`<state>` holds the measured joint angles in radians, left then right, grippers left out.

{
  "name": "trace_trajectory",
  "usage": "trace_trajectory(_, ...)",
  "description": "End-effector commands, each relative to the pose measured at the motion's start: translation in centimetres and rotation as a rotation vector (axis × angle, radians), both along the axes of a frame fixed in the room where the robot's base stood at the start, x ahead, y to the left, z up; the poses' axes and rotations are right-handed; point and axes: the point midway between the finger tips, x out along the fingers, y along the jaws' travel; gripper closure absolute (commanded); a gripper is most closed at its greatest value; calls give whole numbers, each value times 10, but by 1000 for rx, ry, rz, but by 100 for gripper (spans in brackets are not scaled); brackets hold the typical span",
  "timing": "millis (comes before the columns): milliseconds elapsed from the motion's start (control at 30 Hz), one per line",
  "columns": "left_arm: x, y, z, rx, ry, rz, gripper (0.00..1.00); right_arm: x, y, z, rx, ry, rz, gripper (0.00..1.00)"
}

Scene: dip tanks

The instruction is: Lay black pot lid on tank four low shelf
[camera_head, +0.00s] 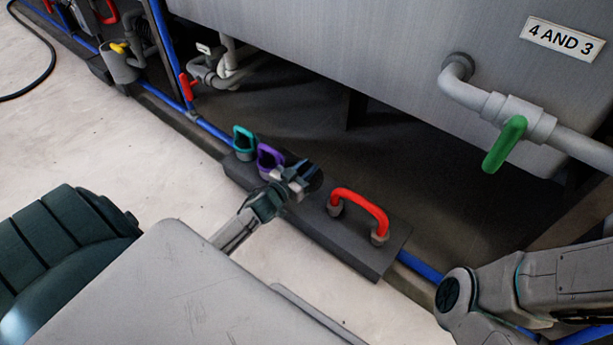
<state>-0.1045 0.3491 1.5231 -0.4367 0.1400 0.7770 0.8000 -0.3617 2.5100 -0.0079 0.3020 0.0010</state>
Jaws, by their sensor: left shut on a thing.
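My left gripper (297,178) is in the middle of the head view, above the low dark shelf (345,255) at the foot of the tank. It is shut on a small dark thing (314,180) that looks like the black pot lid; the fingers hide much of it. I cannot tell whether the lid touches the shelf. The gripper is just right of a purple ring-shaped item (269,158) and left of a red handle (362,208) on the shelf. My right arm shows at the lower right, but its gripper is not visible.
A teal ring-shaped item (243,141) stands beside the purple one. A pipe with a green valve handle (505,145) juts out at right. Blue pipe (418,267) runs along the floor edge.

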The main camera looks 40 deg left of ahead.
Motion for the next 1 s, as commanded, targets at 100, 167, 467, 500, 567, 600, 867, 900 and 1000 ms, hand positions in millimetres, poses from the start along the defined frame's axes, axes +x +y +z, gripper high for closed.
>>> trace_trajectory(100, 0, 0, -5, -1, -1, 0, 99, 0, 0, -5, 0, 0, 0, 64)
trace_trajectory(167, 0, 0, -8, -1, -1, 0, 99, 0, 0, -8, 0, 1, 0, 64)
trace_trajectory(467, 0, 0, -47, -2, 0, 0, 99, 1, 0, -41, -1, 2, 4, 64)
trace_trajectory(500, 0, 0, -49, -2, -1, 0, 99, 1, 0, -42, -1, 3, 4, 64)
trace_trajectory(567, 0, 0, -49, -2, -1, 0, 99, 1, 0, -42, -1, 3, 4, 64)
trace_trajectory(600, 0, 0, -48, -2, -1, 0, 99, 1, 0, -41, -2, 3, 5, 64)
trace_trajectory(867, 0, 0, -50, -2, 0, 0, 99, 1, 0, -42, -1, 3, 5, 64)
trace_trajectory(900, 0, 0, -51, -1, 0, 0, 74, 1, 0, -42, -1, 3, 5, 64)
trace_trajectory(1000, 0, 0, -50, -1, 0, 0, 54, 1, 0, -41, -1, 3, 5, 64)
